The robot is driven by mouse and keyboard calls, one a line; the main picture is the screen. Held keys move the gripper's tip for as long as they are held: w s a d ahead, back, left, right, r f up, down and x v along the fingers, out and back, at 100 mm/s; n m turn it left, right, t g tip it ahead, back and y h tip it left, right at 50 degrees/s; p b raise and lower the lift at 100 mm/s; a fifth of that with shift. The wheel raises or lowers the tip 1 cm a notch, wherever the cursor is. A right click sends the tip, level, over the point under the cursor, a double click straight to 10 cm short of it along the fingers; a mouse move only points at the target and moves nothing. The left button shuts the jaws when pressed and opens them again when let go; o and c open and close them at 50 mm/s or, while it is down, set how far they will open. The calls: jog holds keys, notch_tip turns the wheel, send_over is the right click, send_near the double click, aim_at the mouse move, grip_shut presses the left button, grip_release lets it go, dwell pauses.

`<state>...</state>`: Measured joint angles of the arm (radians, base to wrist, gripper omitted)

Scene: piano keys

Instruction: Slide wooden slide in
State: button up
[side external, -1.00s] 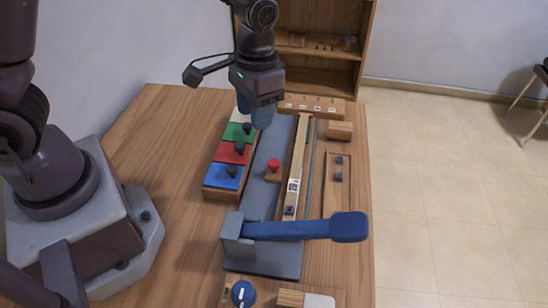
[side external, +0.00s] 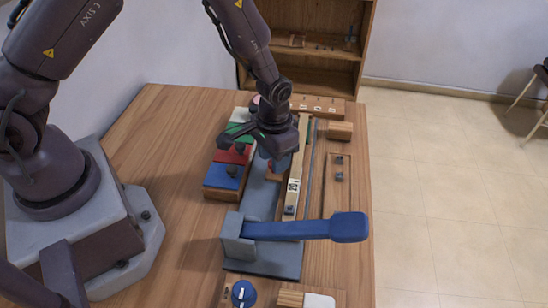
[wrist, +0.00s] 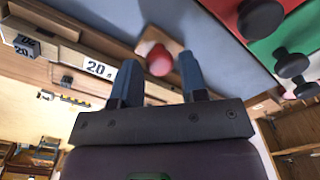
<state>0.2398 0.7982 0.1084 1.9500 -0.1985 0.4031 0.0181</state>
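A small wooden block (wrist: 150,40) with a red knob (wrist: 160,62) sits on the grey base (side external: 262,196). A long wooden bar (side external: 294,178) marked 20 lies along the right of that base and also shows in the wrist view (wrist: 70,60). Which one is the wooden slide I cannot tell for sure. My gripper (wrist: 158,60) is open, its blue fingers apart on either side of the red knob in the picture. Contact with the knob cannot be told. In the side view my gripper (side external: 279,163) hangs low over the block and hides most of it.
Coloured keys with dark knobs, such as the blue one (side external: 222,176), stand close to the left. A blue lever (side external: 300,229) crosses the near end of the base. A wooden tray (side external: 338,185) with dark pieces lies right.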

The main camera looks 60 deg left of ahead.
jog(key=shift+f, duration=0.45)
jog(key=shift+c, duration=0.5)
grip_shut()
jog(key=s+d, duration=0.5)
jog(key=shift+s+d, duration=0.15)
jog(key=shift+d, duration=0.1)
jog(key=shift+o, duration=0.5)
grip_release()
jog(key=shift+s, duration=0.1)
jog(key=shift+r, duration=0.15)
